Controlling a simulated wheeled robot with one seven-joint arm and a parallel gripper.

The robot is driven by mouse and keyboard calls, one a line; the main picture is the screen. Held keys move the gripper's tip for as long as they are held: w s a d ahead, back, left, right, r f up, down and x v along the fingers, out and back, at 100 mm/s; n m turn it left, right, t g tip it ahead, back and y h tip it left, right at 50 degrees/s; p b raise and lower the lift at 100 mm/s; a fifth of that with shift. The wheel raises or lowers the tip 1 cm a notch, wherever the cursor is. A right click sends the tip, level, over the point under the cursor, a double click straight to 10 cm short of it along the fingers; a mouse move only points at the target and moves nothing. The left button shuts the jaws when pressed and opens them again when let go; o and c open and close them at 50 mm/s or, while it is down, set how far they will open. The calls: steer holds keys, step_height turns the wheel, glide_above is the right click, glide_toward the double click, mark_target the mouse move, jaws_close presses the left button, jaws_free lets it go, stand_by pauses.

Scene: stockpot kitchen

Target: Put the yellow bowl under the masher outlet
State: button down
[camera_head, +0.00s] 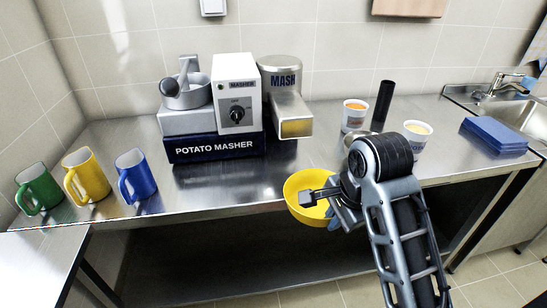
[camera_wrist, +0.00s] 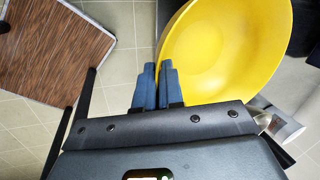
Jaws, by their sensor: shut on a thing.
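The yellow bowl (camera_head: 296,194) is held in front of the counter's front edge in the head view. My gripper (camera_head: 330,207) is shut on its right side, and my arm hides part of the bowl. In the wrist view the bowl (camera_wrist: 230,50) looks empty, and my gripper's blue fingers (camera_wrist: 158,88) close together at its left rim. The potato masher (camera_head: 212,147) stands on the counter behind the bowl. Its outlet (camera_head: 295,127) is the boxy spout with a yellowish opening, at the right of the machine. The bowl is in front of the outlet and lower in the picture.
On the steel counter (camera_head: 230,190), green (camera_head: 38,190), yellow (camera_head: 86,176) and blue (camera_head: 136,176) mugs stand at left. Two cups (camera_head: 355,116) (camera_head: 416,140), a black cylinder (camera_head: 384,101) and blue cloths (camera_head: 493,136) are at right. The counter before the outlet looks clear.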

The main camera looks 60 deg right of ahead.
mark_target(305, 173)
steer(key=w+d+p, duration=0.1)
steer(key=w+d, duration=0.5)
steer(key=d, duration=0.1)
steer(key=w+d+p, duration=0.2)
steer(key=w+d, duration=0.4)
steer(key=shift+w+d+r, duration=0.15)
steer(key=shift+w+d, duration=0.2)
steer(key=shift+w, duration=0.05)
steer(key=shift+f, duration=1.8)
steer(key=shift+f, duration=0.15)
steer(key=c, duration=1.3)
jaws_free()
steer(key=shift+o, duration=0.2)
